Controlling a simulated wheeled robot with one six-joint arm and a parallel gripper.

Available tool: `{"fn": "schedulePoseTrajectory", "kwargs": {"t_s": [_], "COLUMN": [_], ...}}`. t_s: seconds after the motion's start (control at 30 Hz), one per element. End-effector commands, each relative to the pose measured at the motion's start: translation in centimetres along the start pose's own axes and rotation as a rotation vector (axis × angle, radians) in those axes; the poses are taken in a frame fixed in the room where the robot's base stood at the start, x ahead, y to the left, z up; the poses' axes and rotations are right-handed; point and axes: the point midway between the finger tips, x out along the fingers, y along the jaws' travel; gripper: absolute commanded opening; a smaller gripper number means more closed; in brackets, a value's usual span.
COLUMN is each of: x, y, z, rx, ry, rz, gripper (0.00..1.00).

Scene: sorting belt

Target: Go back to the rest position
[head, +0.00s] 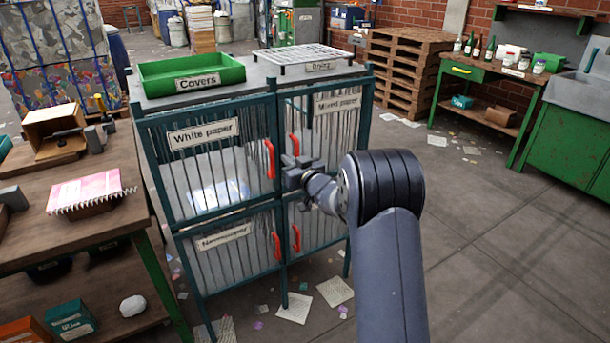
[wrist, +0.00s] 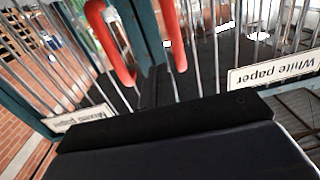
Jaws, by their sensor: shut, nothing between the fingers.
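My gripper (head: 297,171) is at the end of my raised arm, in front of the barred cabinet (head: 279,190), close to the red handle (head: 294,144) of the "Mixed paper" door. It is shut and empty. In the head view I cannot tell whether it touches the bars. In the wrist view a dark block fills the lower part, and the red handles (wrist: 110,42) and the "White paper" label (wrist: 274,72) show beyond it. The "White paper" door (head: 205,170) and the "Mixed paper" door (head: 325,125) both look closed.
A green "Covers" tray (head: 191,73) and a white drying rack (head: 303,55) sit on the cabinet top. A wooden workbench (head: 92,225) with a pink spiral notebook (head: 88,192) stands at the left. Open concrete floor (head: 490,240) lies to the right, with paper scraps near the cabinet.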

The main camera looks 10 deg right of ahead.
Motion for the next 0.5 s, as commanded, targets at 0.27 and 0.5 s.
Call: {"fn": "schedulePoseTrajectory", "kwargs": {"t_s": [0.27,0.5], "x": [-4.5,-6.9], "y": [0.1,0.0], "z": [-0.1,-0.1], "rx": [0.0,0.0], "ry": [0.0,0.001], "rz": [0.003,0.003], "gripper": [0.0,0.0]}}
